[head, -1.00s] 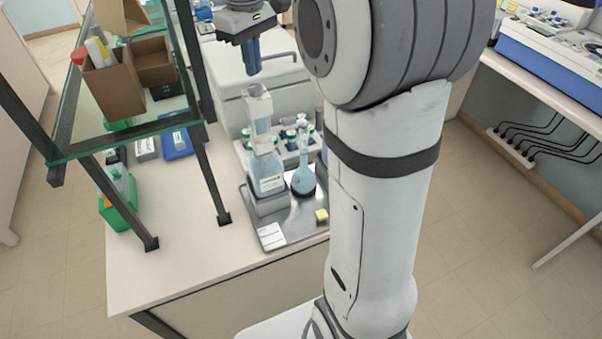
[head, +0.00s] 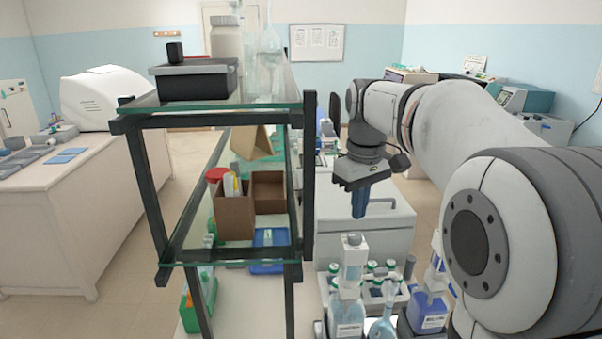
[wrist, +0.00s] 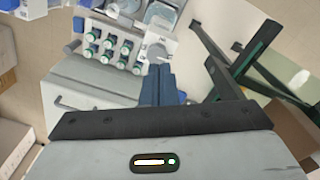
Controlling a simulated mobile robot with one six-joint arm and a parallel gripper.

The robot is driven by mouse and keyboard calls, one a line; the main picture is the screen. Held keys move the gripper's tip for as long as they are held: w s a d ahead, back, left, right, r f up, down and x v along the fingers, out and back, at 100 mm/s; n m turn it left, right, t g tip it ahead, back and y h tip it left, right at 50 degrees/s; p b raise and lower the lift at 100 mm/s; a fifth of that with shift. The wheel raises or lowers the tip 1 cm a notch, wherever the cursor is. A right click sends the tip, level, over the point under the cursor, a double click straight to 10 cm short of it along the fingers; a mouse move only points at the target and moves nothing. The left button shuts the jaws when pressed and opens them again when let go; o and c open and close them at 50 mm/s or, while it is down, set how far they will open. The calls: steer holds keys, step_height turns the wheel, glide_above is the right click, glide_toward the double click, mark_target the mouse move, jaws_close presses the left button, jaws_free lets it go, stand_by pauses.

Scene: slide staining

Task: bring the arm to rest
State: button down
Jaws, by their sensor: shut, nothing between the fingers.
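My gripper (head: 360,200) hangs pointing down above the bench in the head view, to the right of the glass shelf. Its blue fingers are shut with nothing between them, and they also show in the wrist view (wrist: 158,85). In the head view it is above and apart from the bottles on the bench. My arm reaches in from the right side.
A black-framed glass shelf (head: 215,108) stands left of my gripper, with brown boxes (head: 235,212) on its lower level. Below are a clear-topped bottle (head: 347,310), a blue-liquid bottle (head: 428,308) and a rack of green-capped vials (wrist: 110,48). A white cabinet (head: 385,235) stands behind.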

steer(key=s+f+m+t+b, duration=0.3)
steer(key=s+f+m+b, duration=0.2)
steer(key=s+f, duration=1.4)
steer(key=shift+s+a+m+b, duration=0.3)
steer(key=shift+s+a+b, duration=0.1)
steer(key=shift+s+b, duration=0.5)
steer(key=shift+f, duration=0.1)
